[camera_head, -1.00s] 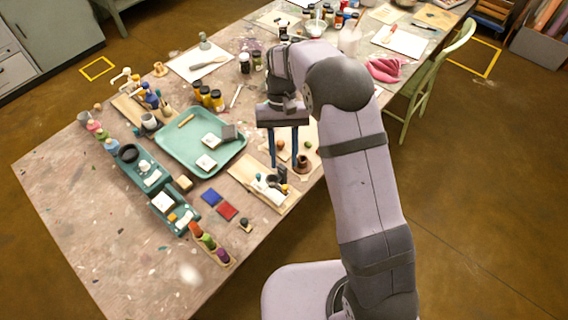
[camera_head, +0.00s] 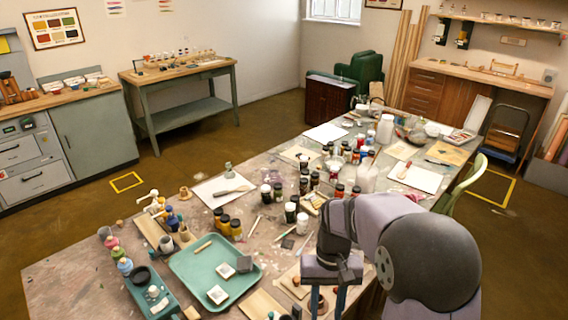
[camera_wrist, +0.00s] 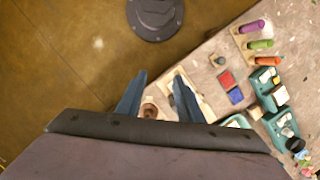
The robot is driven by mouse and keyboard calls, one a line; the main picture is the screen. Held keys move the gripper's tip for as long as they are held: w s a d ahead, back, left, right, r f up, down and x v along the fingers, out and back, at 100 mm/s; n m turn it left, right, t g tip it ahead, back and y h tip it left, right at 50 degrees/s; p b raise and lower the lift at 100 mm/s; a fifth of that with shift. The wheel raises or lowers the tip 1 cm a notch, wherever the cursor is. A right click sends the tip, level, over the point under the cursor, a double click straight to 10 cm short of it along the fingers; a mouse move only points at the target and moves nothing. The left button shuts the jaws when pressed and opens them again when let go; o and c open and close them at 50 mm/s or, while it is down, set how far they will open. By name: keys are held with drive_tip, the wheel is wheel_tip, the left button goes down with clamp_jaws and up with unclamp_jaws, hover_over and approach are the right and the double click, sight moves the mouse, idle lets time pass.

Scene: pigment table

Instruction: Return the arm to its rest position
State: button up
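My gripper (camera_head: 328,298) hangs with its two blue fingers pointing down, over the near right side of the paint table (camera_head: 75,285), right of the green tray (camera_head: 178,268). In the wrist view, the fingers of my gripper (camera_wrist: 157,95) stand apart with nothing held between them. A small brown pot (camera_wrist: 149,110) shows between them, lower down on the table by its edge. The fingertips are cut off at the bottom of the head view. My arm bends at the right and hides part of the table's right edge.
Dark-lidded jars (camera_head: 290,212) stand just beyond my gripper. A green chair (camera_head: 470,185) stands at the right. Open floor (camera_wrist: 60,50) lies beyond the table edge.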

drive_tip(key=s+d+t, duration=0.2)
drive_tip(key=s+d, duration=0.3)
drive_tip(key=s, duration=0.6)
drive_tip(key=shift+s+f, duration=0.25)
drive_tip(key=shift+s, duration=0.15)
